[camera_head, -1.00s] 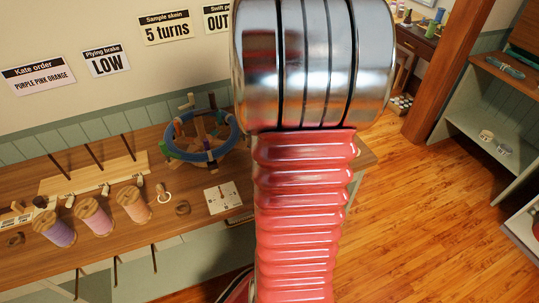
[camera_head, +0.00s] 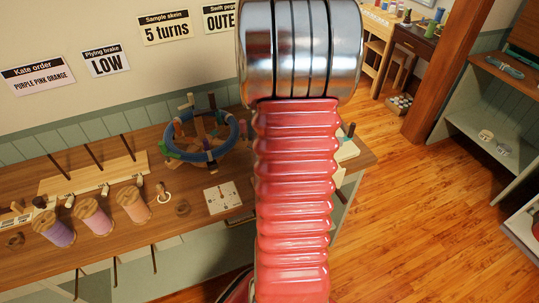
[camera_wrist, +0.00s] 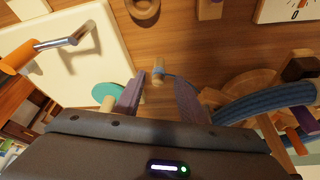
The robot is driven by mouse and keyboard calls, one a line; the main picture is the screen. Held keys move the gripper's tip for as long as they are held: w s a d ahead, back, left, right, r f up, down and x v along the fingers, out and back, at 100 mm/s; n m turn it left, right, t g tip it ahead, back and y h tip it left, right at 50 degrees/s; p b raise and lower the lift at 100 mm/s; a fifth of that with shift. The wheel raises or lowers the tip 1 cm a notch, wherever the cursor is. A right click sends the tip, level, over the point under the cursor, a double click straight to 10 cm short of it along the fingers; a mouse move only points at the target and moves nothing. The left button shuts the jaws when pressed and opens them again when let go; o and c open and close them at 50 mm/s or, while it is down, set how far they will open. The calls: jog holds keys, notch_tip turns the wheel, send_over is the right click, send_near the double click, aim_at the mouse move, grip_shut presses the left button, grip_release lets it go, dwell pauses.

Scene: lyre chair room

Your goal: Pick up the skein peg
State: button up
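In the wrist view, a small pale wooden peg (camera_wrist: 158,70) with a blue band stands on the wooden bench between and just beyond my gripper's fingertips; it looks like the skein peg. My gripper (camera_wrist: 158,82) is open, with one purple-grey finger on each side of the peg and visible gaps. I cannot tell whether either finger touches it. My gripper and this peg cannot be made out in the head view, where my red arm hides part of the bench.
A swift with a blue yarn ring (camera_head: 232,133) stands on the bench; the ring (camera_wrist: 270,101) is close to my right finger. A pale board (camera_wrist: 80,50) with a metal crank lies left. Several bobbins (camera_head: 94,217) stand farther left.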

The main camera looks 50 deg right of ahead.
jog(key=shift+x, duration=2.1)
jog(key=shift+s+d, duration=0.1)
jog(key=shift+d, duration=0.1)
jog(key=shift+r, duration=0.1)
grip_shut()
